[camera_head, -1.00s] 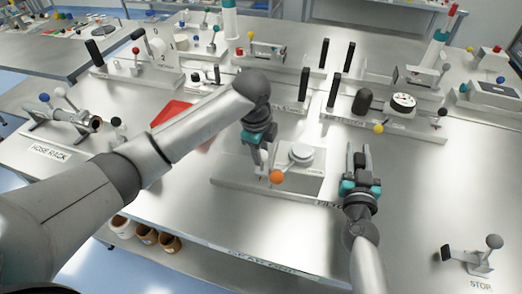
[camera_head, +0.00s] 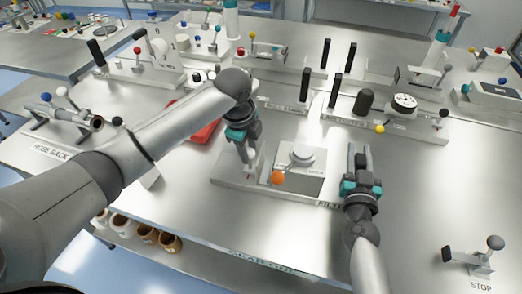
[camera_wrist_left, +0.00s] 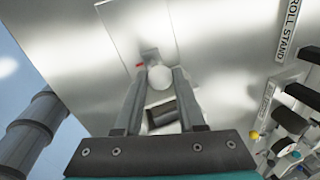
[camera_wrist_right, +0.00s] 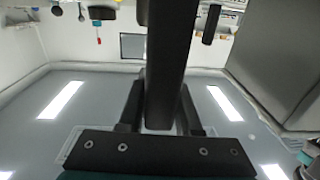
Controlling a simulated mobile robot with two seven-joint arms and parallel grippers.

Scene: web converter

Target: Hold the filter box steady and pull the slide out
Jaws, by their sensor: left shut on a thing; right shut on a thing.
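The filter box (camera_head: 300,172) is a pale metal block with a round grey cap on top, on a flat base plate in the middle of the head view. An orange ball (camera_head: 278,179) sits at its front left. My left gripper (camera_head: 246,168) is left of the box, shut on the slide's pale ball knob (camera_wrist_left: 160,77), seen between its fingers in the left wrist view. A small red mark (camera_wrist_left: 140,65) shows beside the knob. My right gripper (camera_head: 359,158) is right of the box, shut on a black upright handle (camera_wrist_right: 165,70). Its join to the box is unclear.
A red tray (camera_head: 205,131) lies behind my left arm. Several fixtures with black posts (camera_head: 305,87) stand behind the box. The hose rack (camera_head: 62,115) is at the left, a stop lever (camera_head: 470,258) at the lower right. Bare table lies in front of the box.

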